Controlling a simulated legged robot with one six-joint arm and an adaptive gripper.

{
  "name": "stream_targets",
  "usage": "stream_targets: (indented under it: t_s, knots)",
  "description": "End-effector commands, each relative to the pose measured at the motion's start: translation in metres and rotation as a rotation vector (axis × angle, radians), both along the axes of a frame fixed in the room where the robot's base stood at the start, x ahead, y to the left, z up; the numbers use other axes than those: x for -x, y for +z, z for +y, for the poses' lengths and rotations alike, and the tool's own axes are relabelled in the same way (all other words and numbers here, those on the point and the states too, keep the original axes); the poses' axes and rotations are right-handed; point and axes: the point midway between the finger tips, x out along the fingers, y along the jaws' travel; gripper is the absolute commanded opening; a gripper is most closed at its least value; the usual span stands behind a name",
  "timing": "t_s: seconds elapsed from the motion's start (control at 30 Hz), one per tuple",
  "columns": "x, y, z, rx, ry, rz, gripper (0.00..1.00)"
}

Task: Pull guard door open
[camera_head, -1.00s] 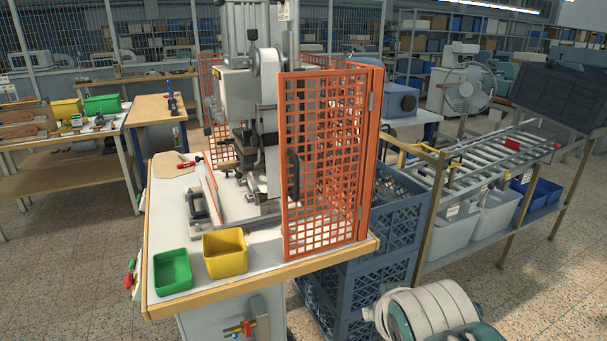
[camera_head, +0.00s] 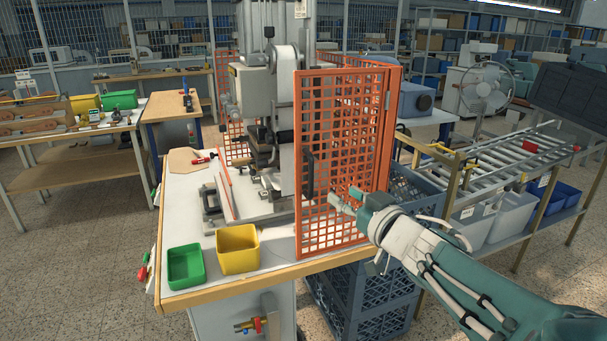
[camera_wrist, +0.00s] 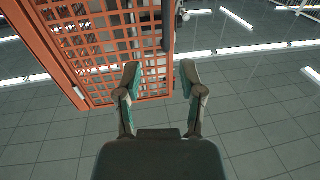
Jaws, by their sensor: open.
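The guard door (camera_head: 337,165) is an orange grid panel standing upright on the right side of the machine table, hinged at its right edge. A dark handle (camera_head: 308,174) shows through or beside its grid at the left part. My gripper (camera_head: 343,196) is in front of the door's lower right part in the head view, its fingers pointing left. In the wrist view my gripper (camera_wrist: 160,75) has its two fingers apart with nothing between them. There the orange door (camera_wrist: 105,60) lies beyond and to the left, with a dark vertical bar (camera_wrist: 167,25) at its edge.
A yellow bin (camera_head: 238,249) and a green bin (camera_head: 185,266) stand on the table's front (camera_head: 285,268). Blue crates (camera_head: 362,301) are stacked beneath my arm's side. A roller conveyor (camera_head: 500,165) stands at the right. The floor at front left is clear.

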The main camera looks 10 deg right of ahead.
Motion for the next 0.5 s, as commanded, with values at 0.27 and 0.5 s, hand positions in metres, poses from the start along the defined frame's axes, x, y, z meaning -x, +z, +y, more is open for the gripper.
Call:
stream_targets:
  t_s: [0.27,0.5]
  knots:
    - [-0.013,0.000,0.012,-0.011,0.047,-0.004,0.51]
    - [-0.052,-0.001,0.032,-0.012,0.046,-0.003,0.51]
